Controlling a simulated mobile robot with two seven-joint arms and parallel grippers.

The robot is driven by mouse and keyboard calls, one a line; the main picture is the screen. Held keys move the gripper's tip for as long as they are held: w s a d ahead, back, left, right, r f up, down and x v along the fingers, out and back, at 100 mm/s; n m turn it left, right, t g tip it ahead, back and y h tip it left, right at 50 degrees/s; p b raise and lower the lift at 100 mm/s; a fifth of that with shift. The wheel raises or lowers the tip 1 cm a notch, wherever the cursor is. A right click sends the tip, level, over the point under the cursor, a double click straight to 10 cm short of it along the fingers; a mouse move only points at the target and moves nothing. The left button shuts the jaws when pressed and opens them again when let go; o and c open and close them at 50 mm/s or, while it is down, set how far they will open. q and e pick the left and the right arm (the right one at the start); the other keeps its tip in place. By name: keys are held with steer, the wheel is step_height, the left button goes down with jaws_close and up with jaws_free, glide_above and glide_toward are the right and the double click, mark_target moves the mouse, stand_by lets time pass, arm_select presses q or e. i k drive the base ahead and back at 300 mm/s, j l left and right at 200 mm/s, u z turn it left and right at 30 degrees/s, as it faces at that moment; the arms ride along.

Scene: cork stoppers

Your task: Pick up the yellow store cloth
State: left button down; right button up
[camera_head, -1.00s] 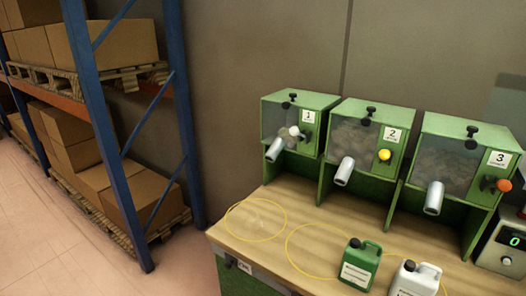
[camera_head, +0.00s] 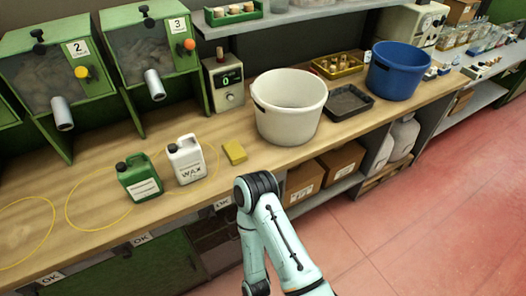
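A small yellow folded cloth (camera_head: 235,152) lies on the wooden bench, to the right of the white jug and left of the white bucket, near the bench's front edge. One of my arms shows at the bottom centre, in front of the bench and below the cloth. Its gripper is out of view. My other gripper is also out of view. Nothing touches the cloth.
A white jug marked WAX (camera_head: 188,162) and a green jug (camera_head: 140,180) stand left of the cloth. A white bucket (camera_head: 290,105), a black tray (camera_head: 349,103) and a blue bucket (camera_head: 396,72) stand to the right. Green numbered dispensers (camera_head: 150,68) line the back.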

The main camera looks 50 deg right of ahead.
mark_target(236, 155)
steer(key=z, duration=1.5)
